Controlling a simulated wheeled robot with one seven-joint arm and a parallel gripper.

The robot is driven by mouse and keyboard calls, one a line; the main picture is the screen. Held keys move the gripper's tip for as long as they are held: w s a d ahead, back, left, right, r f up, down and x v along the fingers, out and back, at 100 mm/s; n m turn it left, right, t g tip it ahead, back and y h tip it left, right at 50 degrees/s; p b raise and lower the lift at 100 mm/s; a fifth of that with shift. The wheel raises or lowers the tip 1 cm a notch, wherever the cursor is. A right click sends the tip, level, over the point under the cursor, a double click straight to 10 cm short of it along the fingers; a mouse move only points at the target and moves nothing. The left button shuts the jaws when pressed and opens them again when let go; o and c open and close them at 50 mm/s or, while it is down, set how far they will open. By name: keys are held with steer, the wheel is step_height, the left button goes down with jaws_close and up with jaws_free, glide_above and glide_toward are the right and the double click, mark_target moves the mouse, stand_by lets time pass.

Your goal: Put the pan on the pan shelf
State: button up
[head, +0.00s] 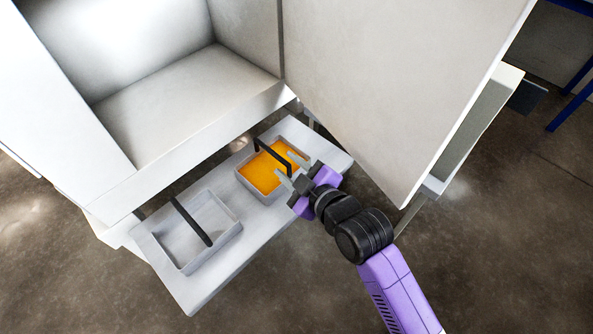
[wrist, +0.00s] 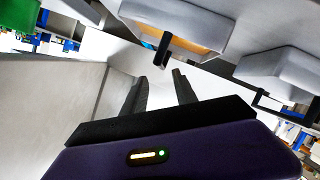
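Two grey pans with black bar handles sit on a pale flat shelf (head: 196,293) in front of the open cabinet. The right pan (head: 249,191) holds orange material; the left pan (head: 180,240) looks empty. My gripper (head: 289,168) is beside the orange-filled pan, at the right end of its handle (head: 265,152), with its fingers apart. In the wrist view the two dark fingers (wrist: 160,78) have a clear gap with nothing seen between them. The orange-filled pan (wrist: 218,38) and its handle end (wrist: 162,50) lie beyond the fingertips. I cannot tell if the fingers touch the handle.
The white cabinet (head: 185,85) stands open and empty behind the shelf. Its large door (head: 400,90) is swung out to the right, close to my arm. A white stand (head: 470,130) is behind the door. The floor in front of the shelf is clear.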

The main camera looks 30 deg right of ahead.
steer(key=v, duration=0.3)
steer(key=shift+s+r, duration=0.1)
steer(key=shift+s, duration=0.15)
steer(key=s+d+f+m, duration=0.2)
steer(key=s+f+m, duration=0.1)
steer(key=s, duration=1.3)
steer(key=s+r+m, duration=0.2)
steer(key=s+r, duration=0.1)
steer(key=s, duration=0.4)
steer(key=s+a+r+m+h, duration=0.1)
steer(key=s+r+m, duration=0.2)
steer(key=s, duration=0.5)
steer(key=shift+s+a+r+t, duration=0.15)
steer(key=shift+s+r+t, duration=0.2)
steer(key=shift+r, duration=0.1)
